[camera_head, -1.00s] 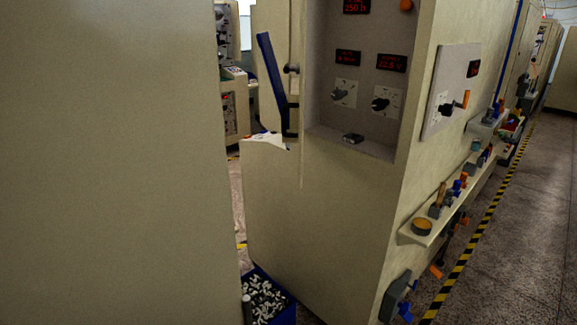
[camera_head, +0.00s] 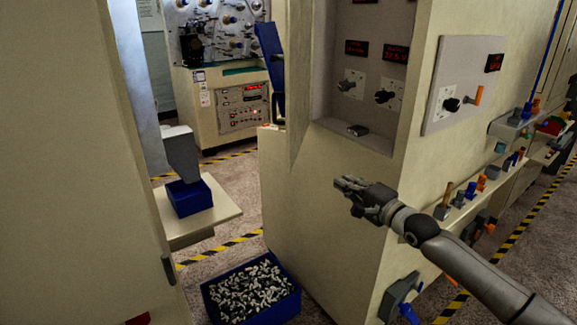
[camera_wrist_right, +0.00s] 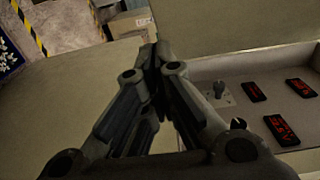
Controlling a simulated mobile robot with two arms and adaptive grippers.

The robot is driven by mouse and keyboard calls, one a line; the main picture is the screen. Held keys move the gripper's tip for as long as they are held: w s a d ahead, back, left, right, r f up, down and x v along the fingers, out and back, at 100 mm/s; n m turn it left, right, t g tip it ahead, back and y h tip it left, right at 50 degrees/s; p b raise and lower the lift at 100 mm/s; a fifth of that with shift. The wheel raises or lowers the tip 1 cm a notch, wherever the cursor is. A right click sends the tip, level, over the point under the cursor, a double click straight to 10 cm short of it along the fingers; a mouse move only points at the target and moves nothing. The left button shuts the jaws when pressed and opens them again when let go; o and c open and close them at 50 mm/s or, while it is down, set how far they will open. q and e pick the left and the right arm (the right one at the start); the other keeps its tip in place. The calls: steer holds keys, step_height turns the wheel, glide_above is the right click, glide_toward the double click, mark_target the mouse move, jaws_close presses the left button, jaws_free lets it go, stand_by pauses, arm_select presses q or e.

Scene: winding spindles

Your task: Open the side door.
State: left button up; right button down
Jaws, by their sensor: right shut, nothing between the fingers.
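A narrow beige panel (camera_head: 301,85) stands upright along the left edge of the recess in the beige machine cabinet (camera_head: 330,240). It looks like a door edge, but I cannot tell for certain that it is the side door, or how far open it is. My right gripper (camera_head: 350,188) is shut and empty in front of the cabinet, below the recess and right of the panel. In the right wrist view its closed fingers (camera_wrist_right: 153,62) point past the beige surface, with the recess to the right. My left gripper is not in view.
A large beige panel (camera_head: 70,150) fills the left side. A blue bin of spindles (camera_head: 210,302) stands on the floor by the cabinet. A shelf (camera_head: 180,228) holds a blue box (camera_head: 188,197). Knobs and small tool shelves stick out on the cabinet's right face.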

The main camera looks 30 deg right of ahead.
steer(key=p, duration=0.2)
glide_toward(295, 157)
steer(key=w+d, duration=0.1)
steer(key=d, duration=0.1)
steer(key=w+a+p, duration=0.2)
steer(key=w, duration=0.1)
steer(key=shift+w+a+r, duration=0.1)
steer(key=shift+a+r, duration=0.05)
steer(key=shift+a, duration=0.2)
steer(key=shift+w+a, duration=0.1)
stand_by(0.5)
